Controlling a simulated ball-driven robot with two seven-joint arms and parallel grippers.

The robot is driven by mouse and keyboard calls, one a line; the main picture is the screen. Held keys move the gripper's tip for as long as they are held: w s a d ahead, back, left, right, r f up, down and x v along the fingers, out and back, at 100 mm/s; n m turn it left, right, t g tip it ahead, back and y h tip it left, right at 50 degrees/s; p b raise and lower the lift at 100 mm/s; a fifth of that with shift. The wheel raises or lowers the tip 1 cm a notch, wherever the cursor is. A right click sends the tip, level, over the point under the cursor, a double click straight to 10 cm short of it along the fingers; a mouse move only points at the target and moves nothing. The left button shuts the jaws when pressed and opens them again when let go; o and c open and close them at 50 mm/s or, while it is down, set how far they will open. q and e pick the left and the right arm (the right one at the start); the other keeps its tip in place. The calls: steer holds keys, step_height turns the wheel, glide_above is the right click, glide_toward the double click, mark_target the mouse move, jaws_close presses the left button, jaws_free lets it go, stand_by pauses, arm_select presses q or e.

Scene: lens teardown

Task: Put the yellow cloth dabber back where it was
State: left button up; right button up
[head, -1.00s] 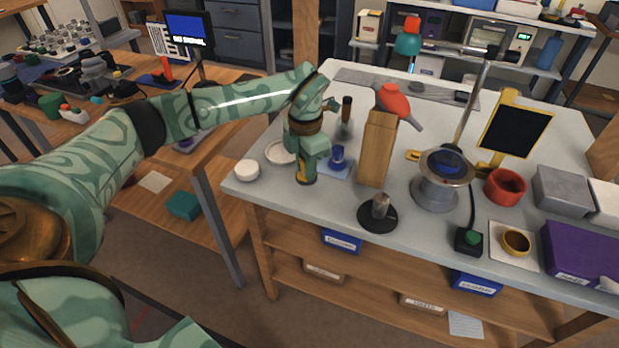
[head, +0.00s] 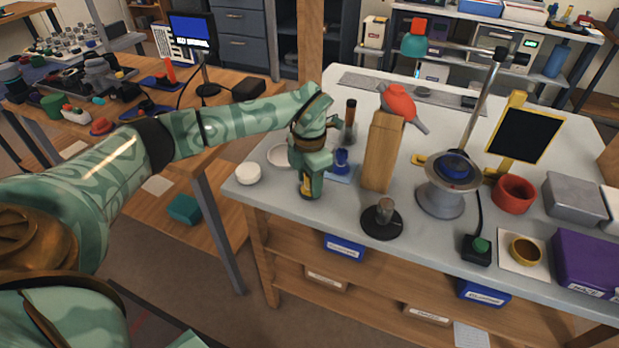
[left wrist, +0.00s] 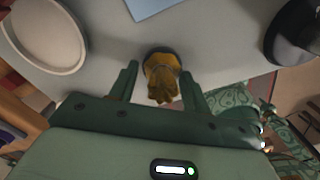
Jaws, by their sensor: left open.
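The yellow cloth dabber (left wrist: 162,80) shows in the left wrist view, between my left gripper's two fingers. It has a dark round end, which meets the pale worktop in that view. Gaps show between the cloth and the fingers. In the head view, a bit of its yellow (head: 305,184) shows at my left gripper (head: 311,187), which is low at the front left of the bench. My left gripper is open around the dabber and points down. The dabber's far side is hidden. My right gripper is in neither view.
A white dish (head: 279,156) and a white round lid (head: 248,173) are left of the gripper. A blue piece (head: 341,160) and a tall wooden block (head: 381,155) are right of it. A black round-based stand (head: 382,222) is near the front edge.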

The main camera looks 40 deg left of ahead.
arm_select(q)
steer(key=shift+r, duration=0.1)
step_height(320, 180, up, 12)
steer(key=p, duration=0.4)
steer(key=shift+p, duration=0.35)
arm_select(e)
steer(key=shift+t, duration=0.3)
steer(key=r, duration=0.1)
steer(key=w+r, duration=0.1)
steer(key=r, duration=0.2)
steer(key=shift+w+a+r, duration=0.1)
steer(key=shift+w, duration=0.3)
